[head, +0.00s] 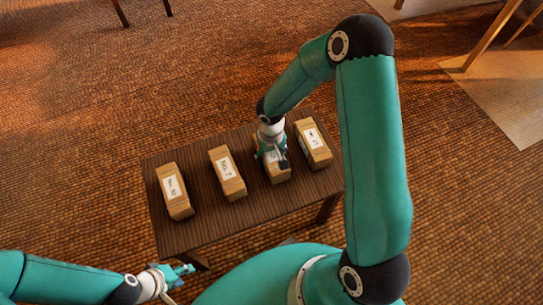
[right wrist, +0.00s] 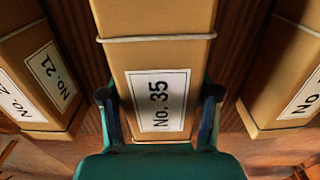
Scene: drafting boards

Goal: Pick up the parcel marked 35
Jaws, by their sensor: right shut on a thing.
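The parcel marked No. 35 (right wrist: 158,55) is a tan box with a pale string around it and a white label, seen close up in the right wrist view. My right gripper (right wrist: 158,94) is shut on it, one finger against each side. In the head view the parcel (head: 278,176) is partly hidden under my right gripper (head: 271,150) and lies in line with the others, seemingly on the table. My left gripper (head: 184,270) is at the lower left, off the table and away from the parcels; its opening is unclear.
The dark slatted table (head: 200,225) also bears a parcel at the far left (head: 174,192), one left of the held parcel (head: 227,173) and one to its right (head: 313,143). In the right wrist view, the left neighbour (right wrist: 38,95) reads No. 21. Gaps separate the parcels.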

